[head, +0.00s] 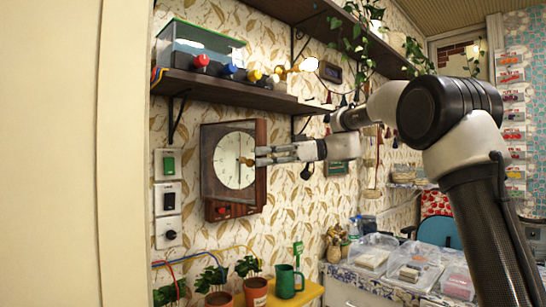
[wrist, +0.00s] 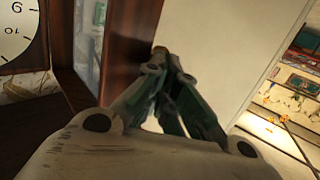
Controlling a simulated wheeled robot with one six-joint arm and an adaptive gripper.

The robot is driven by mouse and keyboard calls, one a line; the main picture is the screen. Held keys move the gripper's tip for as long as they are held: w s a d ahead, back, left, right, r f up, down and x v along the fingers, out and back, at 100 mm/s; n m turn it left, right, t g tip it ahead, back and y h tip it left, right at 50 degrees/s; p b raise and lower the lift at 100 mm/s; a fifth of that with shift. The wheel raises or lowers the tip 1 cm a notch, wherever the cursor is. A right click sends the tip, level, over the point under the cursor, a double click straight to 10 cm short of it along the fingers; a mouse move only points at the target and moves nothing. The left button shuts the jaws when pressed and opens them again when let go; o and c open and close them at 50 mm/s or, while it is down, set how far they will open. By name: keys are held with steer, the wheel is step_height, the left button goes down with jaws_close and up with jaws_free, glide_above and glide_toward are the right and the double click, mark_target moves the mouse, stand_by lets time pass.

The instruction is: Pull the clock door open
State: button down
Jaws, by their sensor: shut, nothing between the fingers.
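The wall clock (head: 211,190) has a dark brown wooden case and a round white face with black numerals. A small brass knob (head: 246,161) shows at the right of its face in the head view. My gripper (head: 258,157) reaches in from the right, with its fingertips in front of the right side of the case. In the wrist view, my gripper (wrist: 160,68) is shut, its fingertips close to dark wood (wrist: 130,45) and a small brassy piece. A narrow glass pane (wrist: 90,40) shows obliquely beside the clock face (wrist: 18,35). I cannot tell how far the door stands open.
A dark shelf (head: 225,91) with a glass tank and coloured knobs hangs above the clock. Switches (head: 168,197) are on the wall at left. Potted plants (head: 255,291) and a green mug (head: 288,280) stand below. A covered table is at lower right.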

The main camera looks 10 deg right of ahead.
stand_by(0.3)
steer(key=s+a+t, duration=0.1)
steer(key=s+a, duration=0.2)
steer(key=a, duration=0.4)
steer(key=s+a+m+t, duration=0.1)
steer(key=s+a, duration=0.2)
steer(key=a, duration=0.4)
steer(key=shift+m, duration=0.3)
steer(key=shift+d, duration=0.15)
